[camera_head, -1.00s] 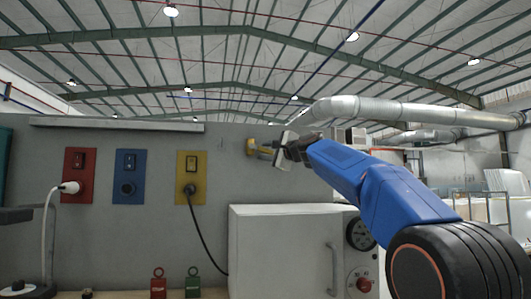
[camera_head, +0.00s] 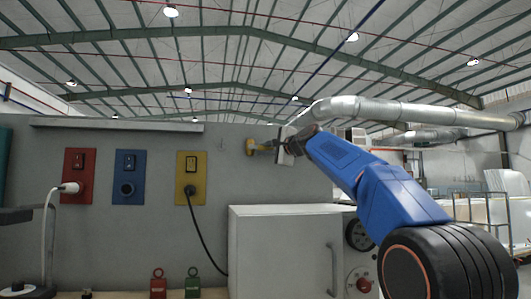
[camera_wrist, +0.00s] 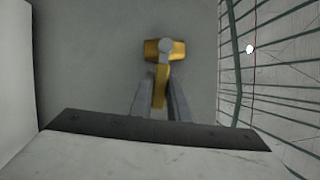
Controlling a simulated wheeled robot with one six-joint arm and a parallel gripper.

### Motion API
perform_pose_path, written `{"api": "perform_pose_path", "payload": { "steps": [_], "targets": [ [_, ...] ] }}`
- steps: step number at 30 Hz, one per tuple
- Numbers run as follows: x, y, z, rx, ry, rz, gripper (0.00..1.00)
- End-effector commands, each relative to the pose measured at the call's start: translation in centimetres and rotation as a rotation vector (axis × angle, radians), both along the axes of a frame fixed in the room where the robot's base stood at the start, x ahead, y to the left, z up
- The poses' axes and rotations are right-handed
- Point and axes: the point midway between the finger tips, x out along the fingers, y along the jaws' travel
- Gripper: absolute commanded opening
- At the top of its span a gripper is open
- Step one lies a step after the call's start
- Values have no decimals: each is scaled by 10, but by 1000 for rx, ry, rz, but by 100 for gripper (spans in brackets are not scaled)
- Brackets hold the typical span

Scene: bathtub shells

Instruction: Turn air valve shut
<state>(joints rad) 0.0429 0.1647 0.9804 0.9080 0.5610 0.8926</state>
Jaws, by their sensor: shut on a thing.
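The air valve (camera_head: 250,147) is a small yellow fitting on the grey wall, in the upper middle of the head view. In the wrist view its brass-yellow body (camera_wrist: 176,50) lies crosswise, with a round grey hub in front. Its yellow handle (camera_wrist: 161,86) points from the hub toward my wrist, roughly square to the body. My gripper (camera_wrist: 160,98) has a grey finger on each side of the handle and is shut on it. In the head view my gripper (camera_head: 270,147) reaches the valve from the right. The fingers partly hide the handle.
Red (camera_head: 77,174), blue (camera_head: 129,178) and yellow (camera_head: 191,176) switch panels are on the wall to the left. A white cabinet (camera_head: 282,252) with a handle stands below the valve. A gauge (camera_head: 359,234) and red knob (camera_head: 364,285) are beneath my arm.

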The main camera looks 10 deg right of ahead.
Motion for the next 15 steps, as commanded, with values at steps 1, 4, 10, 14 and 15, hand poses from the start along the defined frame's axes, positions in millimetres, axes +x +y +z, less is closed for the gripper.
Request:
{"api": "perform_pose_path", "payload": {
  "steps": [1, 4, 10, 14, 15],
  "targets": [
    [0, 0, 3, -34, -1, 1, 0],
    [1, 0, 6, -96, 0, 1, 0],
    [0, 0, 8, -151, 0, 0, 0],
    [0, -1, 9, -152, 0, -1, 0],
    [0, -1, 8, -152, 0, -1, 0]
  ]
}}
